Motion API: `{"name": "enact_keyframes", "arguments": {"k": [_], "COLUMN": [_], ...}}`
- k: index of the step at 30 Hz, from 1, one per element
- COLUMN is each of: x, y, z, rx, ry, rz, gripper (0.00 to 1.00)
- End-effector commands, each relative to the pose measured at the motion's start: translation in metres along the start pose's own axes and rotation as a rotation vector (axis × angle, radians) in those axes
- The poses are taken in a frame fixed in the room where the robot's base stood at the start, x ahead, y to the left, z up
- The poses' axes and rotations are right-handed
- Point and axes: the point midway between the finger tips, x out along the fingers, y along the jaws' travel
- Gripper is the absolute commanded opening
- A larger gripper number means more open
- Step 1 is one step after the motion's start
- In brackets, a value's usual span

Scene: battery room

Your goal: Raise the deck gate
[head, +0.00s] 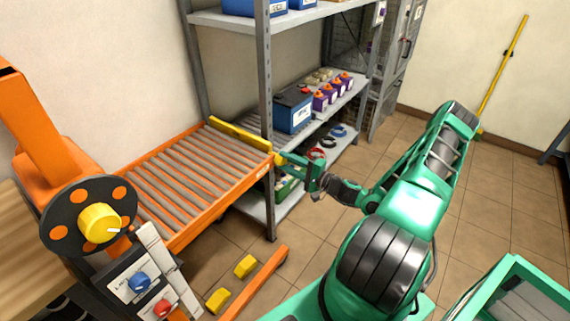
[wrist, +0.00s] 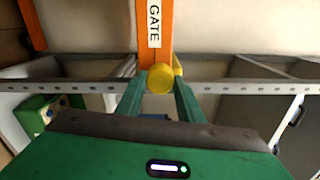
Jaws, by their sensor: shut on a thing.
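The orange roller deck (head: 185,178) stands at the left of the head view. The deck gate (head: 238,134) shows there as a yellow bar across the deck's far end, close to roller level. In the wrist view, an orange bar (wrist: 154,45) carries a white label reading GATE. A round yellow knob (wrist: 160,78) sits at that bar's near end. My gripper (head: 284,158) is at the right end of the yellow bar. In the wrist view its green fingers are shut on the yellow knob, one on each side. The far side of the knob is hidden.
A grey metal shelf (head: 268,95) stands just behind the deck's far end, holding a blue battery (head: 294,109) and smaller items. A control panel with a yellow dial (head: 100,224) is at lower left. Open tiled floor (head: 330,225) lies right of the deck.

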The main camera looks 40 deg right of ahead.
Motion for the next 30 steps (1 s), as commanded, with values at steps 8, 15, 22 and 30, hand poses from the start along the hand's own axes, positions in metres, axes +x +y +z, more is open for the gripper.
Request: {"name": "enact_keyframes", "arguments": {"k": [8,15,22,30], "x": [-0.001,-0.002,-0.029,-0.079], "y": [0.003,0.002,0.001,0.002], "z": [0.001,0.001,-0.001,-0.001], "rx": [0.001,0.001,0.003,0.002], "ry": [-0.002,-0.001,0.002,0.003], "rz": [0.006,0.004,0.004,0.006], "gripper": [0.53,0.53,0.53,0.53]}}
